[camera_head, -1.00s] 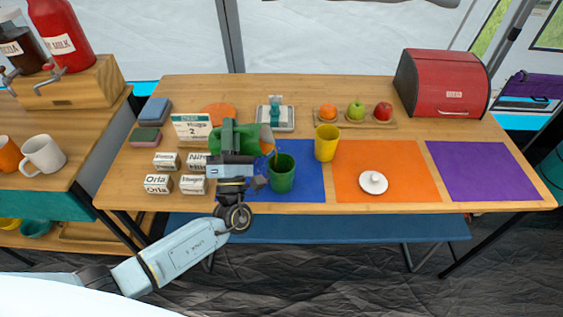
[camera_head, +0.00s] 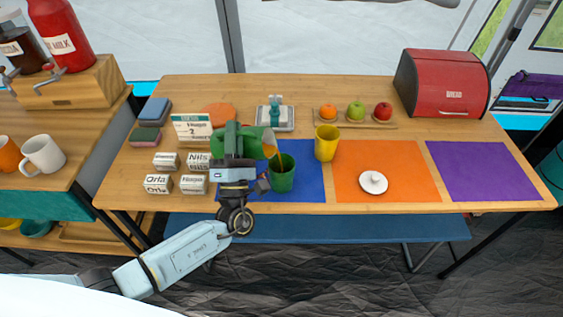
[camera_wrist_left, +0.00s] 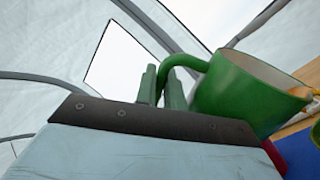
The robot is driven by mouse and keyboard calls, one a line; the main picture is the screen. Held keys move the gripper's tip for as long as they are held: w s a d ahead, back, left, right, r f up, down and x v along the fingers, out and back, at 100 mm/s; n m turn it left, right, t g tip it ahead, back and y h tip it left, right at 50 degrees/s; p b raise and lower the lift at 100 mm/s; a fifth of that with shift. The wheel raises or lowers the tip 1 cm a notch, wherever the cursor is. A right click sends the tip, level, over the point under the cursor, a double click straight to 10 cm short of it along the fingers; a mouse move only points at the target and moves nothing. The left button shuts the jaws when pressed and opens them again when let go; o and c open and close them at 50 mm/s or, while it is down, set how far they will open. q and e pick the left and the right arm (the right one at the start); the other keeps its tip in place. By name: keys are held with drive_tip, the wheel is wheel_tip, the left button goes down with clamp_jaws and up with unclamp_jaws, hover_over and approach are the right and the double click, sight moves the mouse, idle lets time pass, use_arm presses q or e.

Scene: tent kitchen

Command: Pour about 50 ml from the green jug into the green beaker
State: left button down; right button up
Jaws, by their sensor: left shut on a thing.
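The green jug (camera_head: 253,144) is tilted to the right, its mouth toward the green beaker. My left gripper (camera_head: 235,148) is shut on the jug's handle; in the left wrist view the gripper fingers (camera_wrist_left: 162,88) close on the handle and the jug (camera_wrist_left: 245,98) leans right. An orange-brown stream or liquid shows at the jug's mouth, above the beaker. The green beaker (camera_head: 282,177) stands upright on the blue mat (camera_head: 308,187), just right of and below the jug. Its inside level cannot be told. My right gripper is not in view.
A yellow cup (camera_head: 326,144) stands close right of the beaker. Several name blocks (camera_head: 193,184) lie left of my gripper. A calendar (camera_head: 191,127) and a scale (camera_head: 275,117) stand behind.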

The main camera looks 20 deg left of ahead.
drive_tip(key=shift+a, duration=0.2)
